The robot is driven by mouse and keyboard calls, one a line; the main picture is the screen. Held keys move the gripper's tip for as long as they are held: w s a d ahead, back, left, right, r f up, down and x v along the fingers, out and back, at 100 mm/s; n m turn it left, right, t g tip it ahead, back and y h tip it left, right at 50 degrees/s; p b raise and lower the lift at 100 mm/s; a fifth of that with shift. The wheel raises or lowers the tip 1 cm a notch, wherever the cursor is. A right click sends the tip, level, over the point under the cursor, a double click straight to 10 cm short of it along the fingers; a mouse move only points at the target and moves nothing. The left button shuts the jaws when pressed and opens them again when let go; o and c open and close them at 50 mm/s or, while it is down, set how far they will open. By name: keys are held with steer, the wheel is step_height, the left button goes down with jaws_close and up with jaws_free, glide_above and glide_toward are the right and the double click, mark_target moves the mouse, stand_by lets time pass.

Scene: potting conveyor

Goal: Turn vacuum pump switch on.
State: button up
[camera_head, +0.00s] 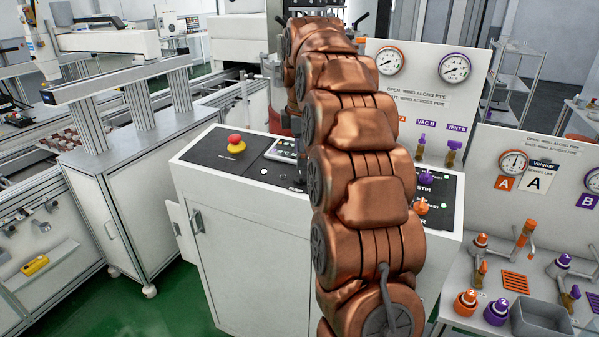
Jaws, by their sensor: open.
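I cannot pick out a vacuum pump switch. The white console (255,245) has a black control panel on top, and my copper arm covers its middle. To the left of my arm are a red emergency button (234,140) on a yellow base and a small keypad (284,150). To the right are a purple knob (426,177) and an orange knob (420,207) near lettering that reads "STIR". Purple-marked valves labelled VAC B (420,147) and VENT B (452,155) stand behind them. My gripper is not clearly visible; my arm hides that area.
A white back panel (430,100) carries two dial gauges. At right, a bench (465,275) holds several orange and purple fittings and a grey tray (540,320). A conveyor with grey posts (140,105) stands at left. Green floor shows at lower left.

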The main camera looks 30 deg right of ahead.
mark_target(300, 175)
steer(key=shift+w+d+f+p, duration=0.15)
steer(key=shift+f+p, duration=0.3)
steer(key=shift+f, duration=1.15)
steer(key=shift+w+d+f+p, duration=0.15)
steer(key=shift+f+p, duration=0.25)
steer(key=shift+f, duration=1.15)
steer(key=shift+a, duration=0.1)
steer(key=c, duration=1.2)
